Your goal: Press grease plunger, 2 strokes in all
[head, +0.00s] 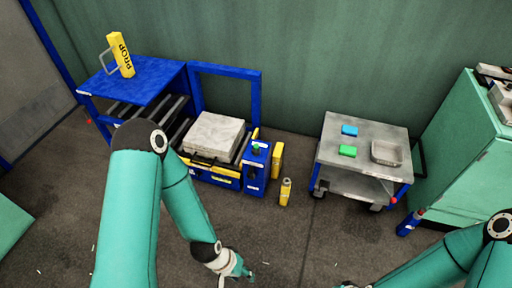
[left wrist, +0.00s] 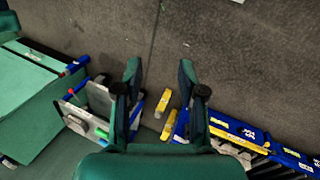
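A blue box unit (head: 256,168) with a small green knob (head: 256,148) on top stands at the right end of the blue press frame; the knob looks like the plunger, but I cannot be sure. My left gripper (head: 240,272) is low in the head view, in front of the unit and apart from it. In the left wrist view its two fingers (left wrist: 160,78) are spread with bare floor between them. My right gripper (head: 348,286) is cut off at the bottom edge of the head view, so its fingers cannot be judged.
A grey cart (head: 340,185) carries a blue block (head: 349,130), a green block (head: 347,151) and a metal tray (head: 388,153). A yellow PROP block (head: 121,55) stands on the blue table (head: 135,82). The front floor is clear.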

